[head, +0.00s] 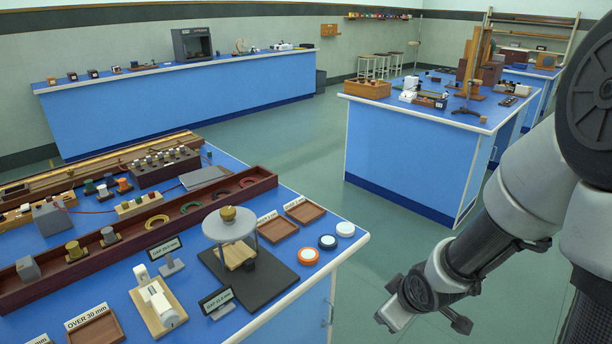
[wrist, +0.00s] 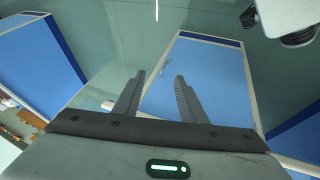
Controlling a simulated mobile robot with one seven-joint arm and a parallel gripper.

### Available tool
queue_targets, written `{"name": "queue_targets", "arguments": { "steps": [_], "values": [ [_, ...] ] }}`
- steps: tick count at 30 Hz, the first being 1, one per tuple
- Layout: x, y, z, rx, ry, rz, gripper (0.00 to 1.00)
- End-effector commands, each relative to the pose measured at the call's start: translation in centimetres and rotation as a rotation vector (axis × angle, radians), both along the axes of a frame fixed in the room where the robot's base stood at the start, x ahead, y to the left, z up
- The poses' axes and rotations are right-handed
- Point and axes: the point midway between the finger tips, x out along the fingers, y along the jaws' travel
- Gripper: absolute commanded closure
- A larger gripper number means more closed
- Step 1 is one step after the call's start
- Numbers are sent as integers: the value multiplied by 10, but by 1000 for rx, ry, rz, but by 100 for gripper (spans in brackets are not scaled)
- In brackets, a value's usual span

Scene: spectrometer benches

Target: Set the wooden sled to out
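A light wooden block (head: 236,256), which looks like the wooden sled, sits on the dark base plate (head: 272,282) of a round-topped stand (head: 229,224) with a brass knob, on the near blue bench in the head view. It lies under the grey disc, between the stand's legs, and is partly hidden by them. I cannot tell exactly where it stands along its travel. My gripper (head: 428,310) hangs over the floor aisle right of this bench, well apart from the stand. In the wrist view my gripper (wrist: 160,80) is open, with nothing between its fingers.
Two small gap signs (head: 164,247) (head: 216,300), a white device on a wooden board (head: 160,304), shallow brown trays (head: 279,229) and round discs (head: 327,242) surround the stand. A long wooden trough (head: 130,245) lies behind. Another blue bench (head: 420,150) stands across the open green floor.

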Motion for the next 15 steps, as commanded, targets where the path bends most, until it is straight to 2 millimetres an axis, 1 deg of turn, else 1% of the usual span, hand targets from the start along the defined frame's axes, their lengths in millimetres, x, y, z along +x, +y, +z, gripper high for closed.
{"name": "queue_targets", "arguments": {
  "steps": [1,2,3,5,6,8,9,10,12,15],
  "values": [
    [-3,14,-29,58,5,65,62],
    [-4,26,-41,96,-8,110,62],
    [-6,42,-55,154,-29,166,62],
    [-10,69,-69,257,-73,236,62],
    [-13,88,-74,333,-109,274,62],
    [-18,116,-74,454,-175,317,62],
    [-21,132,-69,533,-224,333,62],
    [-22,143,-64,593,-263,339,62],
    [-24,163,-47,719,-356,342,62],
    [-25,178,-21,859,-476,323,62]
  ]
}}
